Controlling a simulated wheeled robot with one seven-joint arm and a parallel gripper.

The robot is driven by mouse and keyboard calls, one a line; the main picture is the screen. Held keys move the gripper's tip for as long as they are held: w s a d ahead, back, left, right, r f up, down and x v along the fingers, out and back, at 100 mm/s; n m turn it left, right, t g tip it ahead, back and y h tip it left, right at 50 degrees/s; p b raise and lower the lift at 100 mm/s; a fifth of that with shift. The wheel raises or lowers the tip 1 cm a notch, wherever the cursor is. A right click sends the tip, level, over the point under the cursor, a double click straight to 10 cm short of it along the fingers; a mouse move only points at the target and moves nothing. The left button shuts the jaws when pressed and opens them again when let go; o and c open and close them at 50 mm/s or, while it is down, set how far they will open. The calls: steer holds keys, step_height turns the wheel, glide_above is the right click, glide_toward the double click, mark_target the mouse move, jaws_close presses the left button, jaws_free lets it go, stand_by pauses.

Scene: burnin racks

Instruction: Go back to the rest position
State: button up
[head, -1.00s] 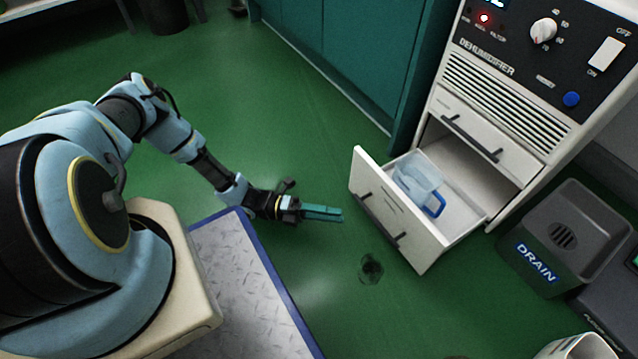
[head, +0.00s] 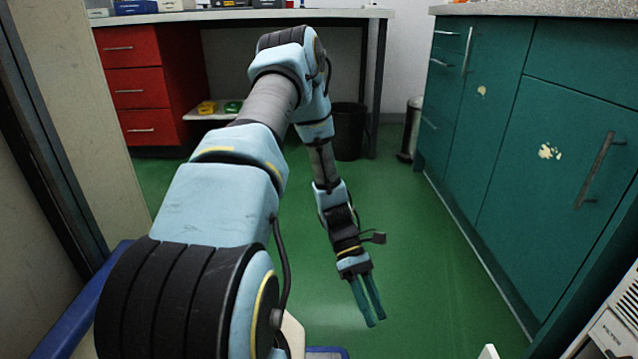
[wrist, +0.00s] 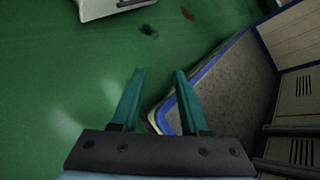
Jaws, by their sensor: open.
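My gripper (head: 369,301) hangs low over the green floor in the head view, at the end of my bent arm. Its two teal fingers point downward and stand apart. In the wrist view my gripper (wrist: 157,98) is open, with nothing between the fingers and the green floor behind them. It touches nothing that I can see.
Teal cabinets (head: 560,140) line the right side. A desk (head: 250,14) with red drawers (head: 137,88) stands at the back, beside a black bin (head: 348,130). A dehumidifier corner (head: 612,335) shows lower right. The floor (head: 420,240) between is clear.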

steer(key=w+a+r+m+t+y+p, duration=0.15)
steer(key=a+r+m+t, duration=0.35)
steer(key=r, duration=0.5)
steer(key=w+a+r+m+t+y+p, duration=0.1)
steer(key=w+a+r+m+t+p, duration=0.15)
steer(key=a+r, duration=0.6)
steer(key=w+a+r+m+t+y+p, duration=0.15)
steer(key=a+r+m+t, duration=0.3)
steer(key=r, duration=0.65)
step_height(320, 180, up, 37)
steer(key=p, duration=3.7)
steer(key=shift+a+r+m+g, duration=0.15)
steer(key=shift+r+m+g, duration=0.05)
steer(key=shift+m+g, duration=0.1)
